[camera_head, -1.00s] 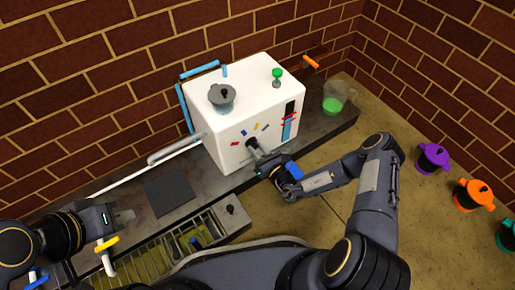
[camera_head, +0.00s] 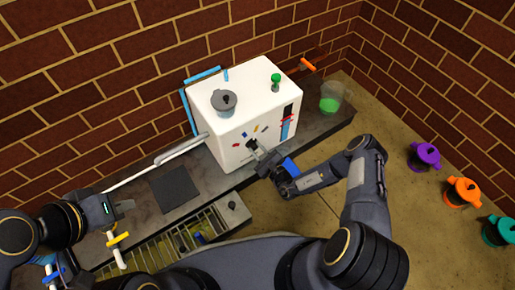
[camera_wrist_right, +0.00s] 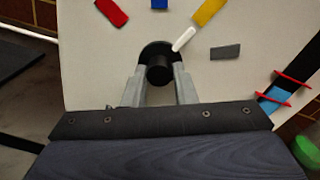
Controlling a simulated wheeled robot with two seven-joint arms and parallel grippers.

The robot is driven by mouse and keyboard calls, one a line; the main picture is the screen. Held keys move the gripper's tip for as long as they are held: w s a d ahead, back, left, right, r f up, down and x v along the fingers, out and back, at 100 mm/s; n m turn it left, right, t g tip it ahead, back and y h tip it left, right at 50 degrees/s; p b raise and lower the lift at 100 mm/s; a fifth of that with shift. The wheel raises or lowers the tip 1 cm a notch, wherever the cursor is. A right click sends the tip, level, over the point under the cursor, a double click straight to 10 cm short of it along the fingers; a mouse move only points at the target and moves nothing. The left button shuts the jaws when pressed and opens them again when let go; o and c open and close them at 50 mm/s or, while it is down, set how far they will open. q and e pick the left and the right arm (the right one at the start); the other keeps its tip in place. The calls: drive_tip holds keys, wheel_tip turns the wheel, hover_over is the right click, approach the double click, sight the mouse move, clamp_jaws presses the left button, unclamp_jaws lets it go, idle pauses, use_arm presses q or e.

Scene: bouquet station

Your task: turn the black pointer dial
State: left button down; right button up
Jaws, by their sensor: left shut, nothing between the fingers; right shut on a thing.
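The black pointer dial (camera_head: 251,145) is on the front face of the white box-shaped machine (camera_head: 205,122). In the right wrist view the dial (camera_wrist_right: 160,70) has a round black knob and a white pointer tilted up and right, towards the yellow mark (camera_wrist_right: 208,11). My right gripper (camera_head: 259,152) is shut on the dial, with one finger on each side of the knob. My left gripper (camera_head: 122,207) is shut and empty at the lower left, far from the dial.
Red, blue and grey marks (camera_wrist_right: 225,52) surround the dial. A grey lidded pot (camera_head: 223,103) and a green knob (camera_head: 275,82) are on the machine's top. Purple, orange and teal pots (camera_head: 462,192) stand at the right. A slatted tray (camera_head: 165,250) is in front.

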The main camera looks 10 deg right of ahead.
idle(0.4)
drive_tip(key=o, duration=1)
drive_tip(key=p+v, duration=0.2)
drive_tip(key=v, duration=0.5)
drive_tip(key=shift+s+d+p, duration=0.2)
drive_tip(key=shift+s+p, duration=0.1)
drive_tip(key=shift+s, duration=0.05)
